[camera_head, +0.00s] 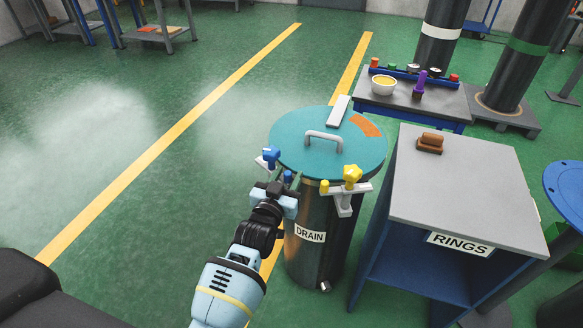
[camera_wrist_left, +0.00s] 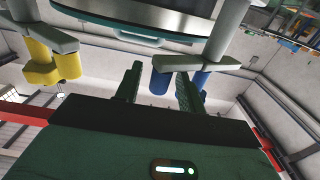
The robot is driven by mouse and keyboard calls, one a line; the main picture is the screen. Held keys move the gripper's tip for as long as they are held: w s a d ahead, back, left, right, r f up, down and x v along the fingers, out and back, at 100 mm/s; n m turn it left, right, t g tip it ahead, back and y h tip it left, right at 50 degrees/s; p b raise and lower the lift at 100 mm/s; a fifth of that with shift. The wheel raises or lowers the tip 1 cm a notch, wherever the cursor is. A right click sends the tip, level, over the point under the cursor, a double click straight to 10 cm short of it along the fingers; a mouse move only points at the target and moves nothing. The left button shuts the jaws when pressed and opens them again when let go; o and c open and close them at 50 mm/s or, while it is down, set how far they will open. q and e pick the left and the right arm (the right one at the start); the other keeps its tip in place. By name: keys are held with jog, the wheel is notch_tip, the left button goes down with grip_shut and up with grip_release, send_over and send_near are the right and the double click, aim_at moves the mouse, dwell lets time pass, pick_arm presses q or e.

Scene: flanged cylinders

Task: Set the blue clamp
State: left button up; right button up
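The blue clamp (camera_head: 271,156) sits at the left rim of the teal lid (camera_head: 300,150) on the dark DRAIN cylinder (camera_head: 313,258). Its blue knob and a second blue part stand on a grey arm. My left gripper (camera_head: 277,188) is at the clamp, just below and in front of it, partly hiding it. In the left wrist view the blue clamp (camera_wrist_left: 159,83) shows beyond the fingers. The two fingers are apart, with one blue part seen in the gap; contact cannot be told. My right gripper is not in view.
A yellow clamp (camera_head: 351,174) is at the lid's front right rim. The lid has a grey handle (camera_head: 324,138). A RINGS cabinet (camera_head: 460,185) with a brown part (camera_head: 430,143) stands close right. The left floor is clear.

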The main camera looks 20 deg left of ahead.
pick_arm(q)
jog(key=shift+w, duration=0.4)
jog(key=shift+s+r, duration=0.15)
jog(key=shift+s, duration=0.05)
grip_shut()
